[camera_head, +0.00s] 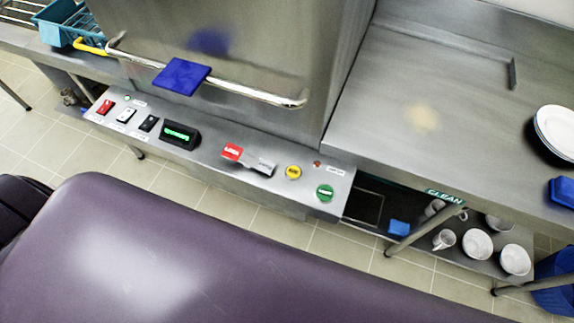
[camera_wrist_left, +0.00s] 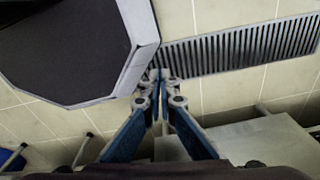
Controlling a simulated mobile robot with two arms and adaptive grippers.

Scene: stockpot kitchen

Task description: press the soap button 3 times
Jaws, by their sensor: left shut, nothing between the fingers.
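A steel control panel (camera_head: 210,160) runs along the front of the machine in the head view. It carries a red switch (camera_head: 105,107), a white switch (camera_head: 126,115), a black switch (camera_head: 149,123), a green-lit display (camera_head: 180,134), a red-tagged grey switch (camera_head: 249,160), a yellow round button (camera_head: 293,172) and a green round button (camera_head: 325,192). The labels are too small to read, so I cannot tell which one is the soap button. My left gripper (camera_wrist_left: 160,80) is shut and empty in the left wrist view, above a tiled floor. The panel controls do not show there.
A bar handle (camera_head: 240,92) with a blue pad (camera_head: 182,76) crosses the machine's front above the panel. A steel counter (camera_head: 450,90) with white plates (camera_head: 556,130) is at right, with cups on a shelf below. A floor grate (camera_wrist_left: 240,48) lies beside a dark-topped body (camera_wrist_left: 75,45).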

